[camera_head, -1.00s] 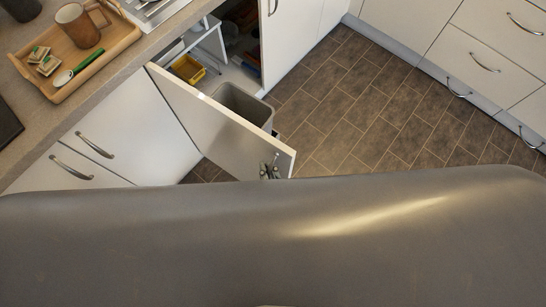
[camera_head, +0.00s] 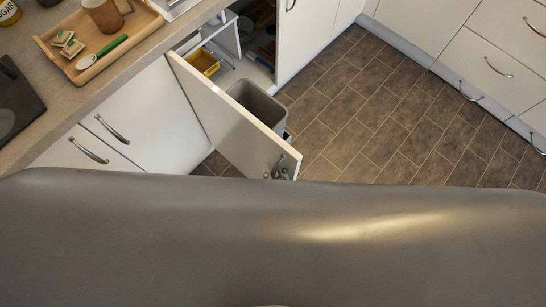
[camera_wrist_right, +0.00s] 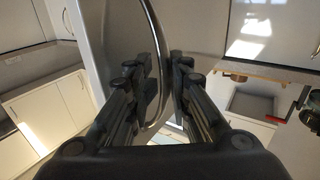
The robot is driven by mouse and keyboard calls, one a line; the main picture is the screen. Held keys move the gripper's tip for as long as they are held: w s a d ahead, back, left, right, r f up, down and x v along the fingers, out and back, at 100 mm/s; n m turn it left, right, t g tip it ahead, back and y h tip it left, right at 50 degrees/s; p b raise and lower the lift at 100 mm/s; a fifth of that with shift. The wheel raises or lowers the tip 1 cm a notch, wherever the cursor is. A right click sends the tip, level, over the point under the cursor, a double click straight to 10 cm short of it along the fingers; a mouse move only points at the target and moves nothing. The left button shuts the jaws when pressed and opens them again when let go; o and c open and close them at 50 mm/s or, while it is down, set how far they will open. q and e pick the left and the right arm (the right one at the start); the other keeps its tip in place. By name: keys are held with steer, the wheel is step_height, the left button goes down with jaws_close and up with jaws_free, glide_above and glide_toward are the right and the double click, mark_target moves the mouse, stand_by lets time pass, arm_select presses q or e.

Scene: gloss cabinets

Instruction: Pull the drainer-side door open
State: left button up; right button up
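The drainer-side door (camera_head: 225,108) is a white gloss panel below the counter, standing well open. My right gripper (camera_head: 280,170) is at its free edge in the head view, mostly hidden by a large grey part of my own body. In the right wrist view, the right gripper (camera_wrist_right: 164,85) has its two dark fingers on either side of the curved metal handle (camera_wrist_right: 154,30), close against it. The gripper appears shut on the handle. My left gripper is not in view.
Inside the open cabinet are a grey bin (camera_head: 258,104) and a yellow container (camera_head: 203,63). A wooden tray (camera_head: 86,77) with a mug (camera_head: 103,17) sits on the counter (camera_head: 40,120). White drawers (camera_head: 490,70) stand at the right. The tiled floor (camera_head: 370,110) between is clear.

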steer(key=shift+r, duration=0.15)
steer(key=v, duration=0.7)
steer(key=shift+s, duration=0.3)
stand_by(0.4)
steer(key=s+d+f+g, duration=0.1)
steer(key=d+f+g, duration=0.2)
steer(key=f, duration=0.5)
steer(key=s+d+f+n+g+h, duration=0.1)
steer(key=s+d+f+g, duration=0.1)
steer(key=f, duration=0.5)
steer(key=s+d+f+g, duration=0.1)
steer(key=d+f+g, duration=0.2)
steer(key=f, duration=0.5)
steer(key=s+d+f+m+g+h, duration=0.2)
steer(key=s+d+f+g+h, duration=0.2)
steer(key=s+d+f+g, duration=0.4)
steer(key=s+d+f, duration=0.3)
steer(key=d+f, duration=0.1)
steer(key=d, duration=0.2)
steer(key=shift+s+d, duration=0.2)
steer(key=shift+d, duration=0.05)
